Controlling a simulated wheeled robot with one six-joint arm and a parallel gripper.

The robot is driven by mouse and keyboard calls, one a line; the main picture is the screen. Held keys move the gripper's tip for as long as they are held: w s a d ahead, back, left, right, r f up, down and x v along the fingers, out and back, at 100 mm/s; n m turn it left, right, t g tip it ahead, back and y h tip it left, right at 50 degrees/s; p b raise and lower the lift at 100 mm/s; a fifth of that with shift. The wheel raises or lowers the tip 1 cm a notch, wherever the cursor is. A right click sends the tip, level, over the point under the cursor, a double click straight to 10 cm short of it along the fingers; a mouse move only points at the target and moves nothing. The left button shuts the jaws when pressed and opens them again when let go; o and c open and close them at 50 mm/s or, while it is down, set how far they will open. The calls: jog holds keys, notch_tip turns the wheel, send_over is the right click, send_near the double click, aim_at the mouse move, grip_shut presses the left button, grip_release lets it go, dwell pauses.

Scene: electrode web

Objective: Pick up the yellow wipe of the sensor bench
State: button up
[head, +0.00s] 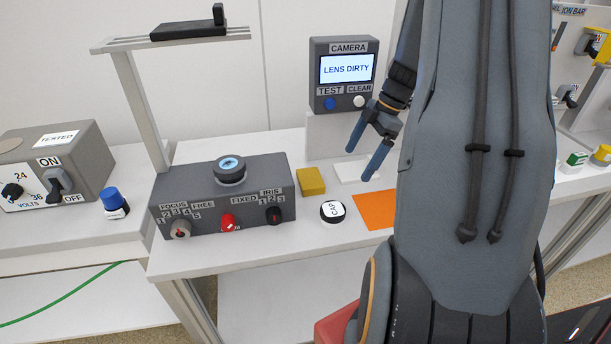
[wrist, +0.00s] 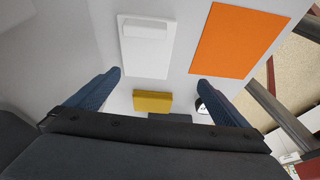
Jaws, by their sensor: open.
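The yellow wipe (head: 311,181) is a small block lying on the white bench, just right of the grey camera box. It also shows in the wrist view (wrist: 152,101), beyond and between my fingers. My gripper (head: 361,164) is open and empty, above the bench and to the right of the wipe in the head view. In the wrist view my two blue fingers (wrist: 158,82) are spread wide, with the wipe lying apart from them.
The grey box (head: 247,203) with a lens on top and knobs stands left of the wipe. A round cap (head: 332,211), an orange sheet (head: 374,210) and a white pad (head: 352,171) lie nearby. The camera display (head: 343,75) reads "LENS DIRTY".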

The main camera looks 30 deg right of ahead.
jog(key=shift+w+d, duration=0.1)
jog(key=shift+d, duration=0.3)
jog(key=shift+w+a, duration=0.1)
jog(key=shift+w, duration=0.05)
jog(key=p, duration=0.4)
send_over(311, 177)
jog(key=d, duration=0.2)
jog(key=shift+s+d, duration=0.2)
jog(key=shift+s, duration=0.2)
jog(key=shift+p+x, duration=0.8)
jog(key=shift+x, duration=1.75)
jog(key=c, duration=1.2)
jog(key=shift+r, duration=0.15)
notch_tip(311, 177, up, 18)
jog(key=b, duration=0.5)
